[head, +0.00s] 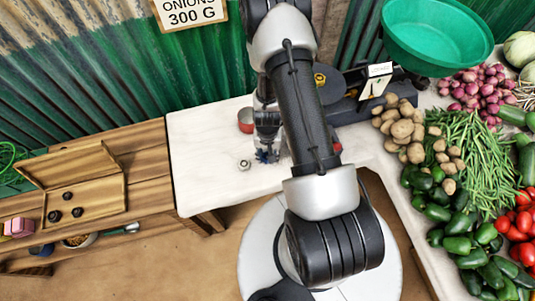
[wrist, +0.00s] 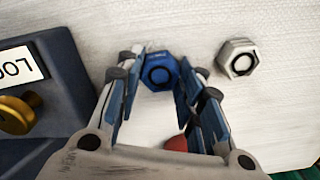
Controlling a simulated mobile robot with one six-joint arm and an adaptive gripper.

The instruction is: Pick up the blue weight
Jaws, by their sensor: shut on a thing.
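The blue weight (wrist: 160,71) is a hexagonal piece with a dark round centre, seen between my fingertips in the wrist view. My gripper (wrist: 155,84) is shut on it, with blue-padded fingers on its left and right sides. In the head view my gripper (head: 266,152) points down at the white tabletop. There the weight is hard to tell apart from the blue finger pads. I cannot tell whether the weight touches the table.
A silver hexagonal weight (head: 244,165) stands close by on the white table (head: 205,150). The dark scale (head: 345,108) with a green basin (head: 437,36) is right. A wooden tray (head: 100,205) with dark weights is left. Vegetables fill the far right.

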